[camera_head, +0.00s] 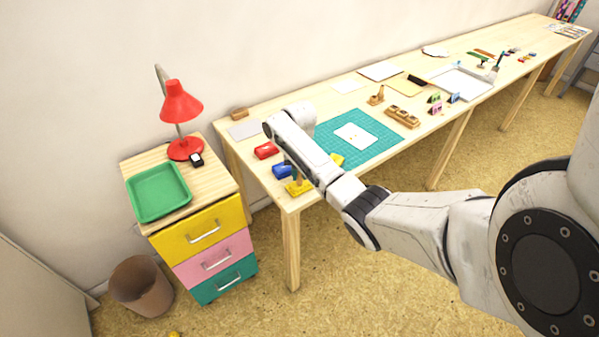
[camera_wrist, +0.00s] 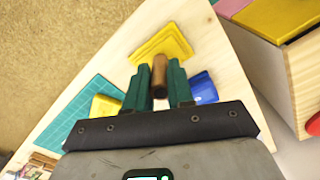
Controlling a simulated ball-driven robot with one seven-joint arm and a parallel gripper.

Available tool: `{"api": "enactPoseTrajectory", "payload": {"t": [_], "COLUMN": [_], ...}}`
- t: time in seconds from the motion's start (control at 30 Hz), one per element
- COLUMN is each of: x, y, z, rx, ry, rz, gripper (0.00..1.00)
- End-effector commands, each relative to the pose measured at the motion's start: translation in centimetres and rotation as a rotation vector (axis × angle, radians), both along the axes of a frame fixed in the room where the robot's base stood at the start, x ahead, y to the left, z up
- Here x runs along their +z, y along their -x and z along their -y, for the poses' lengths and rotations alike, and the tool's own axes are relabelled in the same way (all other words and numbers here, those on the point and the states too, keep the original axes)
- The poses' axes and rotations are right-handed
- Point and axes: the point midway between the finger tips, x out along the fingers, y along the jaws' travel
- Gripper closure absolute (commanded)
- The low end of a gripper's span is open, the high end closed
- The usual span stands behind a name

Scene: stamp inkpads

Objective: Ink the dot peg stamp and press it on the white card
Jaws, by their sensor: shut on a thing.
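My gripper (camera_wrist: 158,88) has green fingers, shut on a brown wooden peg stamp (camera_wrist: 159,76). The peg's far end overlaps the yellow inkpad (camera_wrist: 172,42) in the wrist view; I cannot tell whether it touches. In the head view the gripper is mostly hidden by my arm, above the yellow inkpad (camera_head: 298,189) at the table's near left corner. The blue inkpad (camera_head: 281,171) and red inkpad (camera_head: 265,150) lie behind it. The white card (camera_head: 352,138) lies on the green mat (camera_head: 383,140), right of my gripper. The stamp's face is hidden.
A yellow piece (camera_head: 337,160) lies at the mat's left edge, partly behind my arm. A wooden holder (camera_head: 402,117) and a tray (camera_head: 461,83) stand farther right. A drawer cabinet (camera_head: 203,239) with a green tray (camera_head: 158,191) and red lamp (camera_head: 183,105) stands left of the table.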

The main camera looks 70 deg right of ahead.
Motion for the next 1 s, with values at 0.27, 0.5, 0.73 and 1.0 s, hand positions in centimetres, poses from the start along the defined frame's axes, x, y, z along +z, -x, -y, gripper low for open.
{"api": "enactPoseTrajectory", "payload": {"t": [0.27, 0.5, 0.73, 1.0], "x": [0.6, 1.1, 1.1, 1.9], "y": [0.1, 0.0, 0.0, 0.0], "z": [-0.1, -0.1, -0.1, 0.0], "rx": [0.0, 0.001, 0.0, 0.0], "ry": [-0.004, -0.003, -0.002, -0.001], "rz": [-0.003, -0.001, -0.001, 0.0], "gripper": [1.0, 1.0, 1.0, 1.0]}}
